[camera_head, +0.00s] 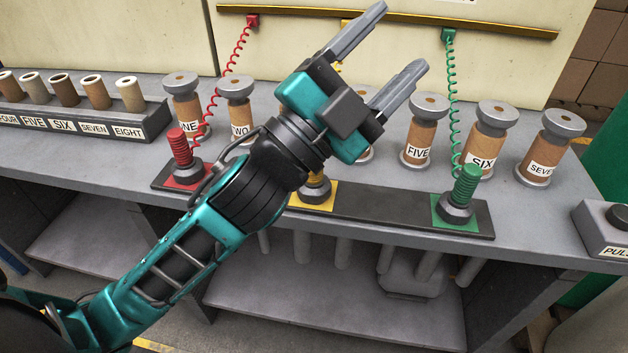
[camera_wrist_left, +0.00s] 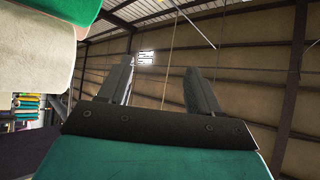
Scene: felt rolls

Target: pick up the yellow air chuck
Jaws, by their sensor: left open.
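The yellow air chuck (camera_head: 317,188) stands on a yellow pad (camera_head: 319,200) in the middle of the black strip (camera_head: 385,213) along the bench's front edge. My left arm and gripper cover most of it, and only its lower part shows. My left gripper (camera_head: 402,37) is open and empty in front of and above the bench, its fingers pointing up and to the right. In the left wrist view the open fingers (camera_wrist_left: 160,68) frame only a wall and roof beams. My right gripper is in neither view.
A red chuck (camera_head: 180,150) and a green chuck (camera_head: 466,185) stand at either end of the strip, on coiled hoses. Labelled spools, such as SIX (camera_head: 485,135), stand behind. A rack of rolls (camera_head: 85,118) is at left, a button box (camera_head: 603,228) at right.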

